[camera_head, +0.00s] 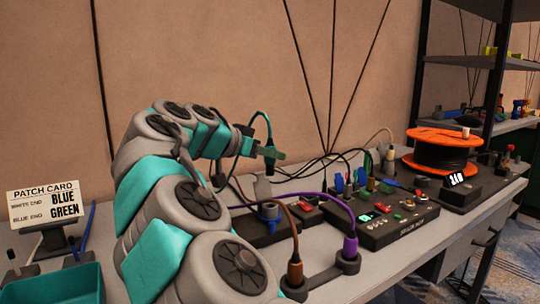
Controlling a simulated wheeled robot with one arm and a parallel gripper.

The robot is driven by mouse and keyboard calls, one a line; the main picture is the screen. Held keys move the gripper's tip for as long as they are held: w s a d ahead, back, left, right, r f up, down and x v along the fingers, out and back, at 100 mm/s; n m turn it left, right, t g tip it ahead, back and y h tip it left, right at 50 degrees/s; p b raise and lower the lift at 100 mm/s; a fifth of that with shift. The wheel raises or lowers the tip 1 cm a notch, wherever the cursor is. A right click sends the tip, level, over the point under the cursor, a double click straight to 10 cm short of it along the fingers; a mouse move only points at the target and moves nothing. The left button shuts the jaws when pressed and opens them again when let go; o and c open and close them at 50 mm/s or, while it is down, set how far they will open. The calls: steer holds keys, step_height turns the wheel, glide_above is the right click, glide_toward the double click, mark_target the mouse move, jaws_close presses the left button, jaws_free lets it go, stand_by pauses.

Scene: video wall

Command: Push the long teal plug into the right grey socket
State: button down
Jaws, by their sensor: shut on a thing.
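My gripper (258,149) is raised above the back middle of the bench, at the end of my teal and grey arm. A teal cable (263,115) loops up over the gripper. A dark bar with two round sockets lies at the front; a brown plug (295,272) stands at its left end and a purple plug (350,247) at its right end. I cannot tell which socket is the right grey one.
An orange cable reel (446,150) stands at the right. A patch card (44,204) and teal tray (55,284) are at the left. Cables crowd the middle.

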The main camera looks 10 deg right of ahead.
mark_target(270, 175)
steer(key=shift+s+f+b, duration=0.1)
steer(key=shift+f+b, duration=1.05)
steer(key=shift+f, duration=1.1)
steer(key=shift+f+b, duration=0.7)
steer(key=shift+f, duration=0.1)
steer(key=shift+f+b, duration=0.45)
steer(key=shift+b, duration=0.4)
steer(key=shift+f+b, duration=0.3)
steer(key=shift+f+b, duration=1.05)
stand_by(0.3)
steer(key=c, duration=0.5)
jaws_free()
steer(key=shift+a, duration=0.1)
